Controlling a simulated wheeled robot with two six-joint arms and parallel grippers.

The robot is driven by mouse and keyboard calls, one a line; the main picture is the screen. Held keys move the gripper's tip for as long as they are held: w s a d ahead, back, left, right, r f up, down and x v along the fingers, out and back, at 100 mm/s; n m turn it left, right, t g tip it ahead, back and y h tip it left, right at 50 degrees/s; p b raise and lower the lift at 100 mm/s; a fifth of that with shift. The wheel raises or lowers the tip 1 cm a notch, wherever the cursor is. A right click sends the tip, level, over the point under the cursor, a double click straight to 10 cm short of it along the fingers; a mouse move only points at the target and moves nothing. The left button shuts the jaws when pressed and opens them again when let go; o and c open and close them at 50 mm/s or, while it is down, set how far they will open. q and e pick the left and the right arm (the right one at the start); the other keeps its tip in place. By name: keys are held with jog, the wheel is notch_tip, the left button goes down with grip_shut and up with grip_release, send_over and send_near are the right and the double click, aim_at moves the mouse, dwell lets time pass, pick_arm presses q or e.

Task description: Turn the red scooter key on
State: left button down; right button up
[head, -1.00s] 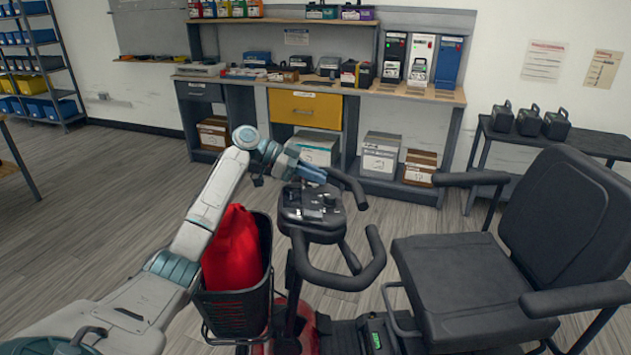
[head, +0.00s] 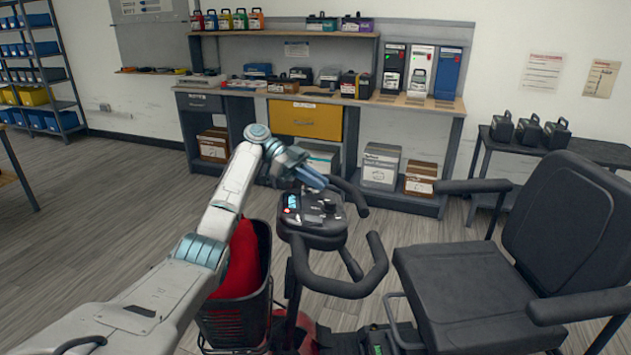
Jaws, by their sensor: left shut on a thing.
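The red scooter shows its dark control console (head: 312,228) with black handlebars (head: 352,285) in the middle of the head view. A small display (head: 292,202) on the console is lit blue, with a red-orange mark below it. My left gripper (head: 322,186) reaches in from the left, low over the console's far side. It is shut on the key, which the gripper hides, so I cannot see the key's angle. A black knob (head: 330,208) stands near the fingertips. My right gripper is out of view.
The scooter's black basket (head: 236,318) holds a red bag (head: 238,262) under my left arm. The black seat (head: 465,285) is at the right. Behind stands a workbench (head: 420,103) with a yellow drawer (head: 305,118). Open floor lies at the left.

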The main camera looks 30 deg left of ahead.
pick_arm(q)
jog(key=shift+r, duration=0.1)
jog(key=c, duration=1.4)
grip_release()
jog(key=shift+a, duration=0.1)
